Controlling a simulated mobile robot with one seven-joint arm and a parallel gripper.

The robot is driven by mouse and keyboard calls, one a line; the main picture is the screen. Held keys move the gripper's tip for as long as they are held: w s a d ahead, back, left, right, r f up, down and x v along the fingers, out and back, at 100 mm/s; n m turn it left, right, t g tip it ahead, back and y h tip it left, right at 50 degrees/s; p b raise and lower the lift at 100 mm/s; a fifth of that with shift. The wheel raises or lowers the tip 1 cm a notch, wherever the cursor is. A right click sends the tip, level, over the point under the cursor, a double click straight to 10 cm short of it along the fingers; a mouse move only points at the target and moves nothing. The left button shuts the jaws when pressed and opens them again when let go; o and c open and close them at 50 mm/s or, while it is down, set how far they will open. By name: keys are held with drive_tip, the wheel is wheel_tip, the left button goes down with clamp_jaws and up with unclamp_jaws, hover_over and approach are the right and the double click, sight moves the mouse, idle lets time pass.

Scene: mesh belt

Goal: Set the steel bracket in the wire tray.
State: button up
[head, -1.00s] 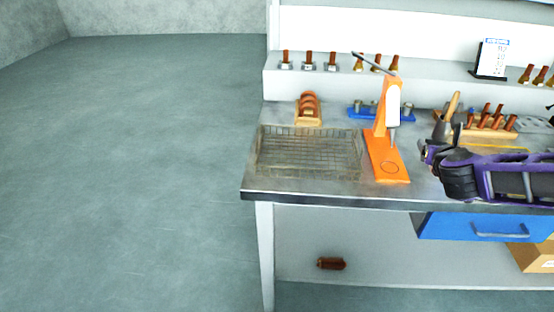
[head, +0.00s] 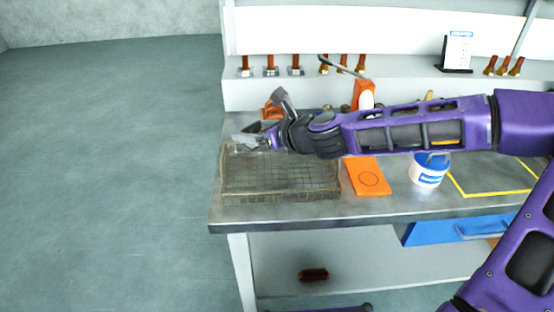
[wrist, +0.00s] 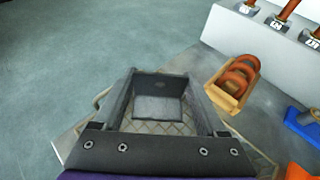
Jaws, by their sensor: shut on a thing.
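The steel bracket is a small grey metal piece (head: 245,140), gripped at the end of my arm in the head view. In the wrist view its grey plate (wrist: 157,107) shows between the two dark fingers. My gripper (head: 258,138) is shut on it, above the back left part of the wire tray; it also shows in the wrist view (wrist: 160,86). The wire tray (head: 280,198) is a shallow mesh basket at the left end of the bench, partly hidden behind my gripper. Its mesh (wrist: 148,127) shows below the bracket in the wrist view.
A wooden rack with copper rings (wrist: 236,84) stands behind the tray. The orange press base (head: 368,177) stands right of the tray, its upper part partly behind my arm. A white and blue tub (head: 429,170) is further right. Several copper-handled pieces line the back shelf.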

drive_tip(key=shift+a+f, duration=0.1)
drive_tip(key=shift+a, duration=0.2)
drive_tip(key=b, duration=0.2)
hover_over(252, 171)
wheel_tip(252, 171, down, 5)
drive_tip(key=shift+s+f, duration=0.1)
drive_tip(key=shift+f, duration=0.05)
drive_tip(key=shift+f+b, duration=0.55)
drive_tip(key=shift+f, duration=1.45)
drive_tip(key=shift+f, duration=0.1)
drive_tip(key=shift+f, duration=0.1)
drive_tip(key=o, duration=1.4)
